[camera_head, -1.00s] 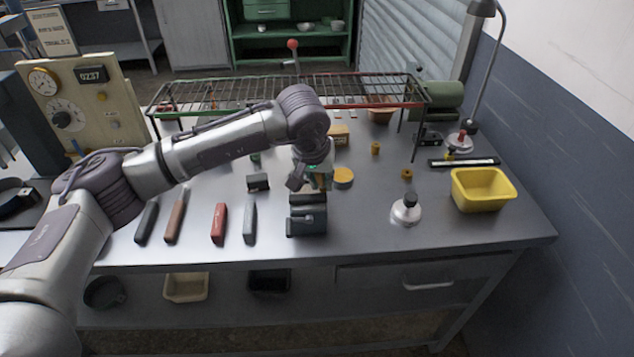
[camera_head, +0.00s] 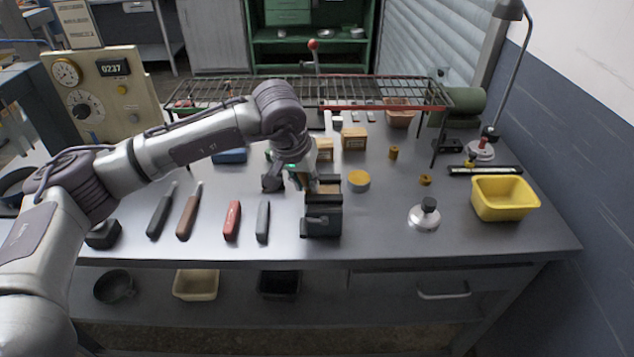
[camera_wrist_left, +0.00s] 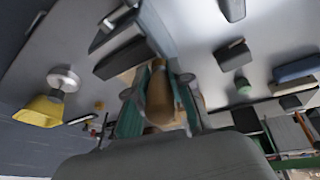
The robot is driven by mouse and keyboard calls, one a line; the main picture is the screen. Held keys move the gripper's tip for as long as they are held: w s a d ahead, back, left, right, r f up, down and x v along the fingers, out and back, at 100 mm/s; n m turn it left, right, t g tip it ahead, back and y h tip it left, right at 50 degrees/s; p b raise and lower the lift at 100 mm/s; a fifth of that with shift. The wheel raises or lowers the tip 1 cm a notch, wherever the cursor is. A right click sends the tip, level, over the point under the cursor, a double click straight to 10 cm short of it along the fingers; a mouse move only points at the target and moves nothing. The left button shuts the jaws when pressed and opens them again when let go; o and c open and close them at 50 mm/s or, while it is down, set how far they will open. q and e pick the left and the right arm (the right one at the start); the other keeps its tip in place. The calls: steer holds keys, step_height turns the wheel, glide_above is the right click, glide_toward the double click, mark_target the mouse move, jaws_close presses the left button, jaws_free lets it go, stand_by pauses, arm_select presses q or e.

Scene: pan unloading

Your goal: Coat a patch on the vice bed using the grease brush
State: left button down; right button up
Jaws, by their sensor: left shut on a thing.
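The vice (camera_head: 322,222) is a dark grey block with jaws near the front middle of the bench. It also shows in the left wrist view (camera_wrist_left: 118,52). My left gripper (camera_head: 306,183) is just behind and left of it, low over the bench. In the left wrist view, its teal fingers (camera_wrist_left: 158,88) are shut on the grease brush's wooden handle (camera_wrist_left: 159,100). The brush's bristle end is hidden, so I cannot tell whether it touches the vice bed. My right gripper is not in view.
A yellow-topped tin (camera_head: 358,181) stands right of the vice. Several handled tools, including a red one (camera_head: 232,220), lie left of it. A wire rack (camera_head: 400,92) spans the back. A metal oil can (camera_head: 425,216) and yellow bin (camera_head: 504,198) stand right.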

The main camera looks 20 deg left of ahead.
arm_select(q)
steer(key=shift+s+a, duration=0.1)
steer(key=shift+a, duration=0.25)
steer(key=shift+r+p, duration=1.15)
steer(key=shift+r, duration=1.9)
steer(key=shift+r, duration=0.1)
steer(key=shift+d+r+p, duration=0.1)
steer(key=shift+r+p, duration=0.5)
steer(key=shift+r, duration=0.85)
